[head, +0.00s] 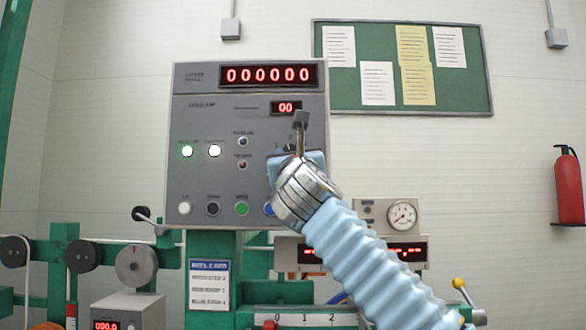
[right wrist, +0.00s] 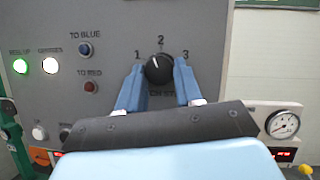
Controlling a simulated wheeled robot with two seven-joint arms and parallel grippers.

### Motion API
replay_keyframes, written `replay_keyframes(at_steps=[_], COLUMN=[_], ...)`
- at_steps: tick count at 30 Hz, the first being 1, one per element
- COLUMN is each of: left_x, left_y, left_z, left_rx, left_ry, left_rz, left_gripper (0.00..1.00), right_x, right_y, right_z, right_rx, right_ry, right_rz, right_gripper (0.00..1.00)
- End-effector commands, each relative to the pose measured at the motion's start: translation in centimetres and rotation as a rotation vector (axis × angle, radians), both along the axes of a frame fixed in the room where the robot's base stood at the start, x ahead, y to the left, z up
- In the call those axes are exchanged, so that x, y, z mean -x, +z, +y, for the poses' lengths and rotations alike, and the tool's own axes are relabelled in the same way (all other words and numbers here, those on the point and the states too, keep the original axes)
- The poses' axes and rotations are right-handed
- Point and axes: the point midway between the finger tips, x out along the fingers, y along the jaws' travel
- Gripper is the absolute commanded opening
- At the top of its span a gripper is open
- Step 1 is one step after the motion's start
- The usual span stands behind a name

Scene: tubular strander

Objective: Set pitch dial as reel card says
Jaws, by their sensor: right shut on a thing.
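The pitch dial is a round black knob (right wrist: 159,69) on the grey panel, with the labels 1, 2 and 3 around its top. Its white mark points up, slightly left, between 1 and 2 or near 2; I cannot tell exactly. My right gripper (right wrist: 160,88) is shut on the knob, one blue finger on each side. In the head view my right arm hides most of the dial. The reel card (head: 209,285) hangs below the panel, with a blue header and several lines too small to read surely. My left gripper is not in view.
The grey control panel (head: 195,120) has red displays reading 000000 and 00, two lit lamps and a row of buttons. A gauge box (head: 375,215) stands to its right. A strip marked 0, 1, 2 (head: 300,319) lies below. A fire extinguisher (head: 568,188) hangs far right.

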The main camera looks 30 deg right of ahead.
Motion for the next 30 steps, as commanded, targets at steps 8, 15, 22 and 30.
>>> replay_keyframes(at_steps=[8,15,22,30], left_x=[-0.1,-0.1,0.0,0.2], left_y=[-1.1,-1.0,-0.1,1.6], left_z=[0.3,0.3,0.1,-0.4], left_rx=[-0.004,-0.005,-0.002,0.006], left_ry=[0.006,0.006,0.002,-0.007], left_rz=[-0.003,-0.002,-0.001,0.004], left_gripper=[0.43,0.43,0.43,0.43], right_x=[-0.4,-0.4,-0.5,-0.7], right_y=[-0.3,0.0,0.2,0.5], right_z=[0.4,0.6,0.8,1.0], right_rx=[-0.223,-0.420,-0.605,-0.823], right_ry=[0.003,0.003,0.003,0.003], right_rz=[-0.133,-0.253,-0.367,-0.501], right_gripper=[0.04,0.04,0.04,0.04])
